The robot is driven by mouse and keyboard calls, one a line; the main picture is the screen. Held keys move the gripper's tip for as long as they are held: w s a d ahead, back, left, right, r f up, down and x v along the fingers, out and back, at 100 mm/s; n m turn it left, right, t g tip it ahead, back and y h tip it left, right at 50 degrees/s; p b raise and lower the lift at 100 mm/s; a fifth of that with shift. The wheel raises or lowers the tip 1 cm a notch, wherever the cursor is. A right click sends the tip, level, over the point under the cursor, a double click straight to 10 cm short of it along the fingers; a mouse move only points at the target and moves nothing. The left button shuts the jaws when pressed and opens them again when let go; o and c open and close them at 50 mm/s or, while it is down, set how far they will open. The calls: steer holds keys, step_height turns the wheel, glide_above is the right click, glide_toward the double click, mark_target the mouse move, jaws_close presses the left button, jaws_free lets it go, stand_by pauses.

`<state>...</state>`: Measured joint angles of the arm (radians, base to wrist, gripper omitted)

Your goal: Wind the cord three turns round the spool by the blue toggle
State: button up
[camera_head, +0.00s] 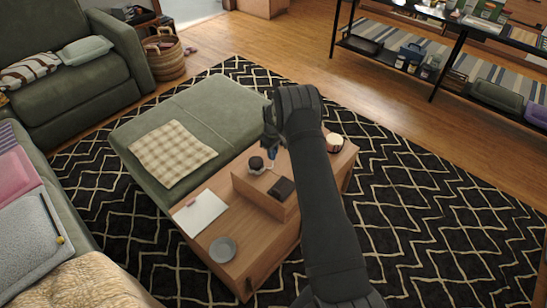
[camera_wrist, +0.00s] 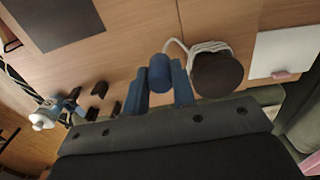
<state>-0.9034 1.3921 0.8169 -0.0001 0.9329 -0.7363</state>
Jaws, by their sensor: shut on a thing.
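My gripper (camera_head: 271,145) is shut on the blue toggle (camera_wrist: 159,73), which sits between its two blue fingers in the wrist view. The spool (camera_wrist: 217,74) has a dark round top and stands just right of the toggle there. The white cord (camera_wrist: 174,43) runs from the toggle in a short arc to the spool. White cord also lies against the spool's side under the dark top; I cannot count its turns. In the head view the spool (camera_head: 256,163) stands upright on the wooden surface, left of and below my gripper. The toggle is small there.
A dark flat block (camera_head: 281,188) lies near the spool. A white sheet (camera_head: 200,212) and a grey bowl (camera_head: 222,250) are on the wooden top's near left. A green cushioned seat (camera_head: 215,112) adjoins.

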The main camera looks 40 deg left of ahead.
steer(key=shift+w+a, duration=0.15)
steer(key=shift+a, duration=0.1)
steer(key=shift+w+d, duration=0.1)
steer(key=shift+w, duration=0.05)
steer(key=shift+w+d, duration=0.2)
steer(key=shift+w, duration=0.4)
steer(key=shift+w+d, duration=0.25)
steer(key=shift+w, duration=0.45)
steer(key=shift+w, duration=0.1)
steer(key=shift+w+d, duration=0.3)
steer(key=shift+w, duration=0.35)
steer(key=shift+f, duration=0.1)
